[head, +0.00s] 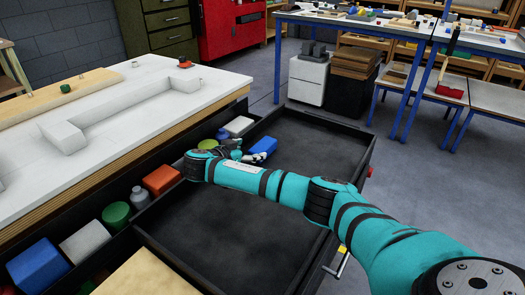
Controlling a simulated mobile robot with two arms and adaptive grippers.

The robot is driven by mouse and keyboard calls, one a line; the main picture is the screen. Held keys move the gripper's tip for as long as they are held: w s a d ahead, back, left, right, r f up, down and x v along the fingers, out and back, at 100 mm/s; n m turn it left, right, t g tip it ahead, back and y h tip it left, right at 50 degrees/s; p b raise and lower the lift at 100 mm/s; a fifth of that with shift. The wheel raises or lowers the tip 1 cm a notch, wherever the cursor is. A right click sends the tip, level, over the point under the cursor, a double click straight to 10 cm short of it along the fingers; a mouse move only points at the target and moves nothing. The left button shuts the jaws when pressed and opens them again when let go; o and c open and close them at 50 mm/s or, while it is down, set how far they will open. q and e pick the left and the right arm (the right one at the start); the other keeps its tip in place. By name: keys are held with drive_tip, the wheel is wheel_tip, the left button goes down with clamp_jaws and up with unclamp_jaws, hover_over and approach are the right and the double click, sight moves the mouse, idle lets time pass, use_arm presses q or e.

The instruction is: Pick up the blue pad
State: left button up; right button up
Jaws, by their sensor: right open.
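A blue pad (264,147) lies on the right side of the narrow compartment row, by the edge of the dark tray. My right gripper (251,154) is open, with its fingers just left of and in front of the pad; I cannot tell if they touch it. The pad's near left side is partly hidden by the fingers. A larger blue block (37,264) sits at the lower left. My left gripper is not in view.
The dark tray (225,225) is mostly bare under my right arm. An orange block (161,180), a green cylinder (117,214) and a white block (238,126) stand in the row beside it. A white worktop (150,85) rises on the left.

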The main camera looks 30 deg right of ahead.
sight(263, 144)
drive_tip(key=x, duration=0.2)
drive_tip(key=shift+w+d+f, duration=0.1)
drive_tip(key=shift+w+d, duration=0.05)
drive_tip(key=shift+d, duration=0.2)
drive_tip(key=shift+r+b+x, duration=0.15)
drive_tip(key=shift+b+x, duration=0.15)
drive_tip(key=shift+x, duration=1.2)
drive_tip(key=shift+r+b+x, duration=0.2)
drive_tip(key=shift+b+x, duration=0.05)
drive_tip(key=shift+x, duration=1.25)
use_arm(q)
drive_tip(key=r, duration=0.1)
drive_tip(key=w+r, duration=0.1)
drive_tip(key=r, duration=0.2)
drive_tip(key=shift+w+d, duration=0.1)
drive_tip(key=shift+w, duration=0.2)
use_arm(e)
drive_tip(key=shift+w, duration=0.15)
drive_tip(key=shift+c, duration=0.3)
drive_tip(key=c, duration=1.2)
drive_tip(key=shift+r, duration=0.1)
